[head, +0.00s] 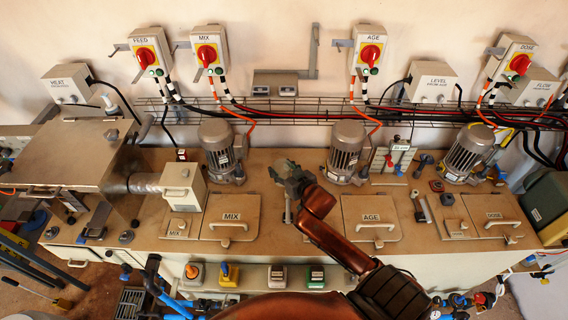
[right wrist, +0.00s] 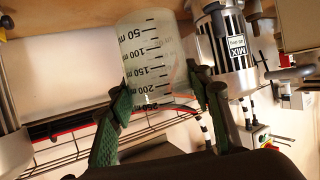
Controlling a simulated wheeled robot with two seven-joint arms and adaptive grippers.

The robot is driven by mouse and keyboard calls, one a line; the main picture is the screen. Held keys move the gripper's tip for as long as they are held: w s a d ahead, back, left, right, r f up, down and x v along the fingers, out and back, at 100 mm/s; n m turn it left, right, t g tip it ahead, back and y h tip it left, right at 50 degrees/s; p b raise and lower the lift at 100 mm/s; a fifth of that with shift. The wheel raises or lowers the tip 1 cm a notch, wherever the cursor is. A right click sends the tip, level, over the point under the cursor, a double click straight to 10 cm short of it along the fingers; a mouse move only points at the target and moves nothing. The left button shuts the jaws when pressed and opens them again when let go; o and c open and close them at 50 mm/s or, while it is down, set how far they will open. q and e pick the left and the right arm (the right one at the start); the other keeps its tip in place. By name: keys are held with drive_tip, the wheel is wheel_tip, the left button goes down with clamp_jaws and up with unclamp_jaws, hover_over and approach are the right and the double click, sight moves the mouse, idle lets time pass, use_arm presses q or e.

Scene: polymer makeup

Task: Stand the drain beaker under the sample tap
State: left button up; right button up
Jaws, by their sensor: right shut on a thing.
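The drain beaker (right wrist: 150,55) is a clear, graduated vessel with black marks from 50 to 250. It sits between the green fingers of my right gripper (right wrist: 168,92) in the right wrist view, and they are shut on it. In the head view my right gripper (head: 288,178) is over the bench top, between the MIX and AGE hatches; the beaker is hard to make out there. I cannot tell for sure which fitting is the sample tap; blue pipes and valves (head: 152,268) show at the front left. My left gripper is not in view.
The bench top (head: 265,222) carries the MIX hatch (head: 231,214), the AGE hatch (head: 371,214) and several grey motors (head: 347,150). A wire cable tray (head: 270,112) runs along the wall.

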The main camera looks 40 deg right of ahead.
drive_tip(key=shift+s+a+r, duration=0.5)
drive_tip(key=shift+s+a, duration=0.15)
drive_tip(key=shift+a, duration=0.2)
drive_tip(key=shift+s+a+r, duration=0.45)
drive_tip(key=shift+s+a, duration=0.2)
drive_tip(key=shift+a, duration=0.2)
drive_tip(key=s+a+r+n+y, duration=0.1)
drive_tip(key=a+r+n+y, duration=0.1)
drive_tip(key=a, duration=1.8)
drive_tip(key=shift+s+r, duration=0.15)
drive_tip(key=shift+r, duration=0.25)
drive_tip(key=shift+a, duration=0.1)
